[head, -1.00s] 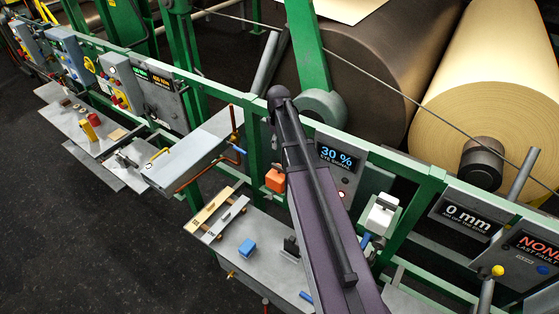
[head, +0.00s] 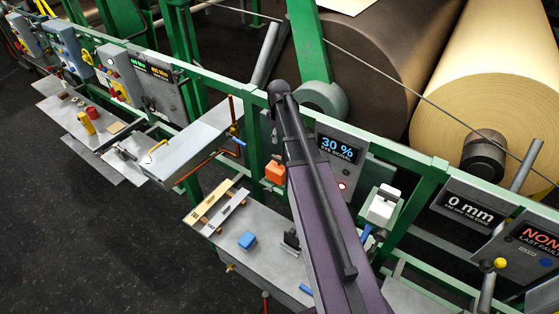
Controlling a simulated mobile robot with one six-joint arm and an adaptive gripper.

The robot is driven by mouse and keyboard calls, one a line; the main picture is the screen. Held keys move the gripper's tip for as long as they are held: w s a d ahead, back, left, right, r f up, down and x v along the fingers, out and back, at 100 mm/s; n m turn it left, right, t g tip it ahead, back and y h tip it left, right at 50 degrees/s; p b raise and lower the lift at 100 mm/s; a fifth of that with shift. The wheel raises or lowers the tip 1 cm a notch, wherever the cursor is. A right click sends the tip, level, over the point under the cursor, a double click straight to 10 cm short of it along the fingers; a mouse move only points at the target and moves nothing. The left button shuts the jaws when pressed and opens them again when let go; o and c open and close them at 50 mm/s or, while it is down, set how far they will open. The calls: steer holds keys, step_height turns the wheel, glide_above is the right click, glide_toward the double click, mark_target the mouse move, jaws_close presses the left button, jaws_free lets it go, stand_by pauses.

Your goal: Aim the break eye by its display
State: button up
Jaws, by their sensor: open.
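The eye display (head: 340,148) is a dark screen on a grey panel right of my arm and reads 30 % in blue over "EYE SIGNAL". An orange box (head: 275,173) is mounted on the green frame just left of my arm. A white-topped device (head: 382,207) with a blue part below it stands right of my arm. I cannot tell which of these is the break eye. My purple and black arm crosses the middle of the view; my gripper is not visible.
A grey bench (head: 262,263) holds a blue block (head: 247,240) and a wooden strip (head: 210,206). Green rails (head: 428,200) run across the front of large rolls (head: 490,90). A display (head: 470,210) reads 0 mm. Dark floor (head: 90,240) is open at lower left.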

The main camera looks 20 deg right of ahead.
mark_target(279, 158)
steer(key=shift+f+b, duration=5.55)
steer(key=shift+f, duration=0.3)
jaws_close()
